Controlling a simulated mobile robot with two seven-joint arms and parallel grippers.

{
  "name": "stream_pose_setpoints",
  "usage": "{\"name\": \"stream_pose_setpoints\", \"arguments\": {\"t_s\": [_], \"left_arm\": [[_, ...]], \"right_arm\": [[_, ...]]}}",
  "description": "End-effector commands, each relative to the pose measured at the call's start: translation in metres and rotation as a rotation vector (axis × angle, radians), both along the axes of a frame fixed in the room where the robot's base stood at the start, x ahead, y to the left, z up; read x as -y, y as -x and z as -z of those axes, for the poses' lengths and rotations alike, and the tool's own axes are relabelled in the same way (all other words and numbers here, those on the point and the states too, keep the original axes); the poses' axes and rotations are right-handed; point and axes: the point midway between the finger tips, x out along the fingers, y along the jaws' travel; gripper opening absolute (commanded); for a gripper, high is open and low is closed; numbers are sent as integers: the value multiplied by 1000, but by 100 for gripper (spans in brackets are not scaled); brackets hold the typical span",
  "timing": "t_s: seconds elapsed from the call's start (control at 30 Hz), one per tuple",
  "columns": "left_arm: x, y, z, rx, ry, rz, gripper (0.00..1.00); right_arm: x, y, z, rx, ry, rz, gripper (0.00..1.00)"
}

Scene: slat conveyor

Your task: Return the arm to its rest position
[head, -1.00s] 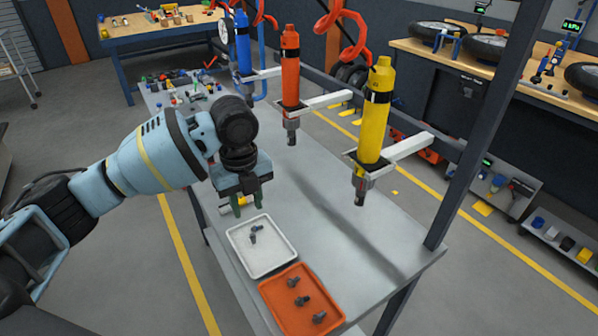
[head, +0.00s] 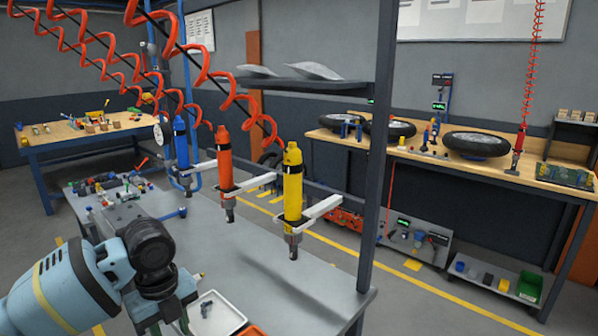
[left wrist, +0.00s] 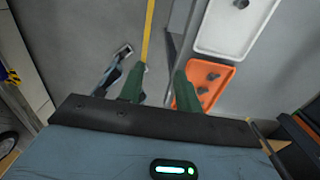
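My left arm comes in from the lower left in the head view. Its gripper (head: 172,328) points down at the near edge of the workbench (head: 262,292), beside the white tray (head: 230,318); the fingertips are cut off by the picture's bottom edge. In the left wrist view the two green fingers of the left gripper (left wrist: 158,82) stand apart with only floor and a yellow line seen between them. The white tray (left wrist: 222,42) and the orange tray (left wrist: 226,82) with dark bolts lie to the right there. My right gripper is in neither view.
Blue (head: 181,142), orange (head: 225,160) and yellow (head: 292,187) tools hang in white brackets above the bench. A dark post (head: 377,150) rises at its right end. Small coloured parts (head: 105,188) crowd the bench's far left; its middle is clear.

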Motion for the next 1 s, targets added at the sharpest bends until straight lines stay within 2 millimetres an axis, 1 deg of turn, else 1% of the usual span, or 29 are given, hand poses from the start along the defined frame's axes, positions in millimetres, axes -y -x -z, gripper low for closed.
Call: {"name": "stream_pose_setpoints", "arguments": {"t_s": [0.1,0.27,0.47,0.6,0.77,0.9,1.0], "left_arm": [[14,10,21,-4,16,-24,34],[34,25,48,-1,46,-82,34],[63,53,88,-1,107,-197,34],[85,81,116,-7,167,-327,34],[105,114,142,-20,238,-510,34],[114,144,161,-38,294,-705,34],[116,166,172,-53,323,-859,34]], "right_arm": [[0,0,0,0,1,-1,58],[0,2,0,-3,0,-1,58],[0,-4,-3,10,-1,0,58],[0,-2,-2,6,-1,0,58],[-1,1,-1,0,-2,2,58],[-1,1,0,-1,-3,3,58],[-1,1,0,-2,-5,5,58]]}}
